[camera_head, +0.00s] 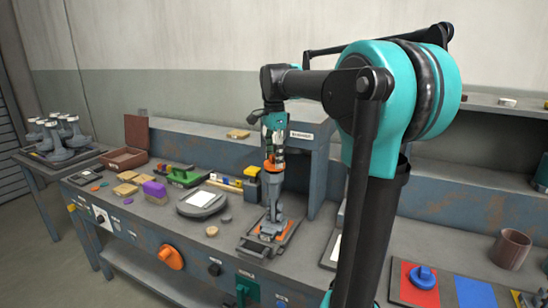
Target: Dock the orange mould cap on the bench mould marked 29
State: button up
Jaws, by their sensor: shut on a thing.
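My gripper (273,168) points down over the middle of the bench. It is shut on a small orange piece, which I take to be the orange mould cap (274,161); the fingers cover much of it. Directly below is a grey upright form (273,209), which I take to be a bench mould. It stands on a dark tray (253,250) with an orange patch (268,237) at its foot. I cannot tell whether the held piece touches the grey form. No mark 29 is readable.
A round scale (203,205) stands left of the tray, with coloured blocks (155,191) farther left. Grey flask-like pieces (60,140) stand on a side table. A blue-grey cabinet (307,165) rises close behind. A brown cup (511,249) stands at right.

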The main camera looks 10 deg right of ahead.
aim_at(274, 155)
jog(key=shift+f, duration=0.55)
jog(key=o, duration=0.9)
jog(key=shift+c, duration=0.2)
jog(key=shift+r, duration=0.1)
jog(key=shift+r, duration=5.35)
